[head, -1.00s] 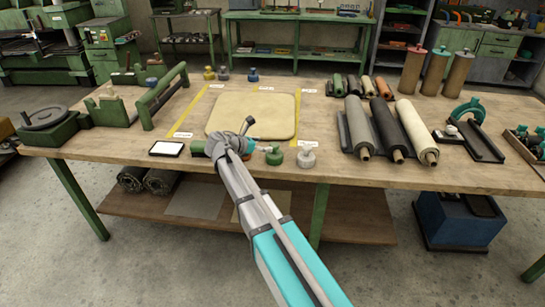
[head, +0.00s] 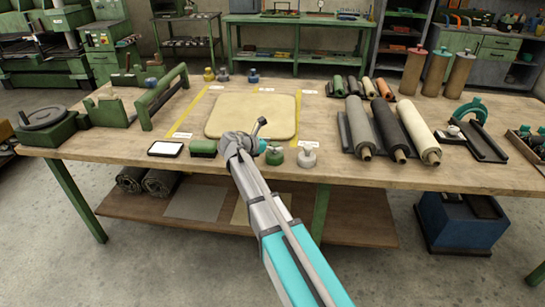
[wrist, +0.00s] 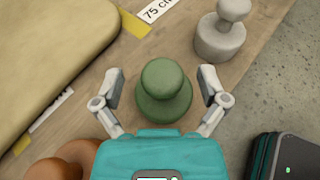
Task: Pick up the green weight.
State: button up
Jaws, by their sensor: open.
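The green weight (head: 274,156) stands upright near the front edge of the table, just right of my gripper (head: 253,142) in the head view. In the wrist view the green weight (wrist: 165,100), with a rounded knob on top, sits between the two spread fingers of my gripper (wrist: 161,76). The gripper is open and empty, with a visible gap on each side of the weight. I cannot tell the height of the fingertips above the table.
A pale grey weight (head: 307,158) stands just right of the green one. An orange-brown weight (wrist: 65,160) is at the wrist view's lower left. A green block (head: 203,148) and a tan mat (head: 252,115) lie nearby. The table edge is close.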

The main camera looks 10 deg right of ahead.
aim_at(273, 144)
dwell(0.3)
grip_shut()
dwell(0.3)
jog(key=shift+r, duration=0.15)
notch_tip(273, 144, up, 3)
jog(key=p, duration=0.3)
jog(key=s+a+r+p, duration=0.7)
jog(key=s+r+p, duration=0.2)
jog(key=s+p, duration=0.1)
jog(key=shift+s+a+r, duration=0.35)
jog(key=shift+s, duration=0.45)
dwell(0.5)
